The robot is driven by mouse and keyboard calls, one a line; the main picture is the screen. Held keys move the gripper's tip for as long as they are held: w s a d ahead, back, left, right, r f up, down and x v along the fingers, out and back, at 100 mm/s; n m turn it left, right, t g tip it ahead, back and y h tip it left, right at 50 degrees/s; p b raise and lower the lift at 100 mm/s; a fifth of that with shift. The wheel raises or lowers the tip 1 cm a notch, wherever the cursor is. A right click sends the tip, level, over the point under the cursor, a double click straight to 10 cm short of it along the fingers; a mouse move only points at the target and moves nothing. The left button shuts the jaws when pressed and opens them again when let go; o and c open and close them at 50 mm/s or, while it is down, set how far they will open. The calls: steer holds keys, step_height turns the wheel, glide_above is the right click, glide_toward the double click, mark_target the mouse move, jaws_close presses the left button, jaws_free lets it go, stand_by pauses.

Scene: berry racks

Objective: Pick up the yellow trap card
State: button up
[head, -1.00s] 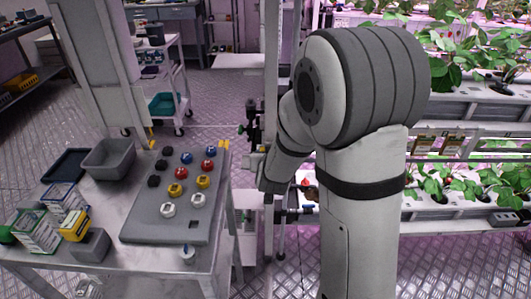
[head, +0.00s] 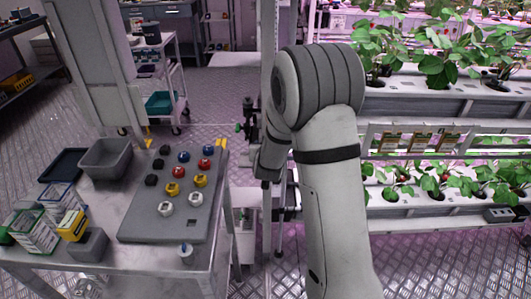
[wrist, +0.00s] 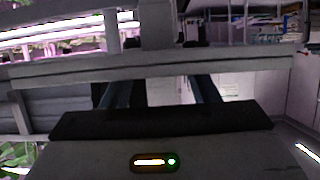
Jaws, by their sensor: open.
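A small yellow item with a pale label (head: 73,225) leans by a grey block on the left of the metal cart; I cannot tell whether it is the trap card. Several brownish-orange cards (head: 420,142) hang along the plant rack at the right, too small to tell apart. My gripper's two dark fingers show in the wrist view (wrist: 162,90), spread apart with nothing seen between them. In the head view the end of my arm is at mid-picture, right of the cart, and the fingertips cannot be made out.
The metal cart (head: 110,262) holds a grey panel (head: 150,228) with several coloured knobs, a grey bin (head: 105,158) and a dark tray (head: 62,166). Plant racks (head: 440,212) fill the right side. A pale bar (wrist: 150,68) crosses the wrist view beyond the fingers. Open floor (head: 225,100) lies behind.

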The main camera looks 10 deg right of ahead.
steer(key=shift+c, duration=0.3)
steer(key=c, duration=1)
steer(key=shift+r, duration=0.55)
steer(key=shift+s+a+r, duration=0.1)
steer(key=shift+s+r, duration=0.1)
steer(key=shift+r, duration=0.4)
steer(key=shift+s+r, duration=0.2)
steer(key=shift+r, duration=0.4)
steer(key=s+a+b, duration=0.1)
steer(key=s+b, duration=0.2)
steer(key=s, duration=0.2)
steer(key=s+a+b, duration=0.1)
steer(key=s+b, duration=0.2)
steer(key=s, duration=0.3)
steer(key=s+a+b, duration=0.1)
steer(key=s+b, duration=0.3)
steer(key=s, duration=0.2)
steer(key=shift+a, duration=0.1)
